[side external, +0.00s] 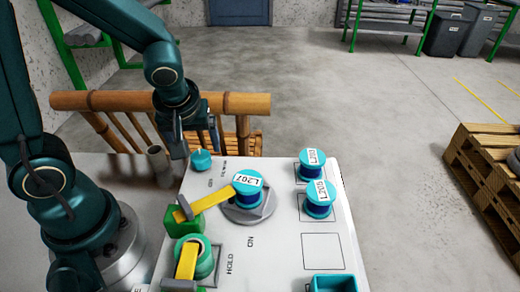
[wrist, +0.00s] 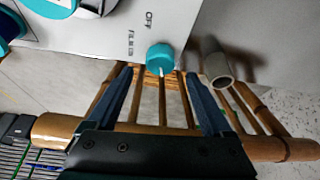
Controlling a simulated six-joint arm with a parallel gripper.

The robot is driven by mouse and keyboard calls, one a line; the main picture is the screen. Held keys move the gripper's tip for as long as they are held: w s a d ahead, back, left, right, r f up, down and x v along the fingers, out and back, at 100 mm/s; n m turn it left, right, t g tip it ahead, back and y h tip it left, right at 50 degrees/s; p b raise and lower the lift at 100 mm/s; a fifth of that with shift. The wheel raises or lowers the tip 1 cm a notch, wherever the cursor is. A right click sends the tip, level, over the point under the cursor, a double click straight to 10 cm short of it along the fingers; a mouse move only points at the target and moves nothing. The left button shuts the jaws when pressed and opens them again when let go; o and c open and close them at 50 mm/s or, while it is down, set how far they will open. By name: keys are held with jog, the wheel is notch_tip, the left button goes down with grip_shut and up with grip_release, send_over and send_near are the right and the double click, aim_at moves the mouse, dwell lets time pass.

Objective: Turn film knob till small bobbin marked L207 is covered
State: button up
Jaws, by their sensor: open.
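The small bobbin marked L207 (side external: 248,183) stands on a grey round plate (side external: 249,206) on the white panel; its label and some blue winding show uncovered. A teal knob (side external: 201,160) is at the panel's far left corner, beside lettering that reads OFF. It also shows in the wrist view (wrist: 160,58), with a light mark on its side. My gripper (side external: 197,146) is open and empty, just above and behind the knob. In the wrist view the knob appears between and beyond the two fingertips (wrist: 160,73); contact cannot be told.
Bobbins L203 (side external: 311,163) and L205 (side external: 320,197) stand right on the panel. A yellow strip (side external: 215,203) runs from a green block (side external: 183,216) to L207. A grey tube (side external: 157,163) and bamboo rail (side external: 100,101) are near my gripper.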

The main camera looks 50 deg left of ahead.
aim_at(200, 156)
jog(key=shift+x, duration=2.2)
grip_shut()
jog(key=shift+s+a+m+t+h, duration=0.1)
jog(key=shift+m+t+h, duration=0.25)
jog(key=shift+m, duration=0.85)
jog(key=shift+m+t+h, duration=0.25)
jog(key=shift+m+h, duration=0.2)
jog(key=shift+m, duration=0.75)
grip_release()
jog(key=shift+r, duration=0.15)
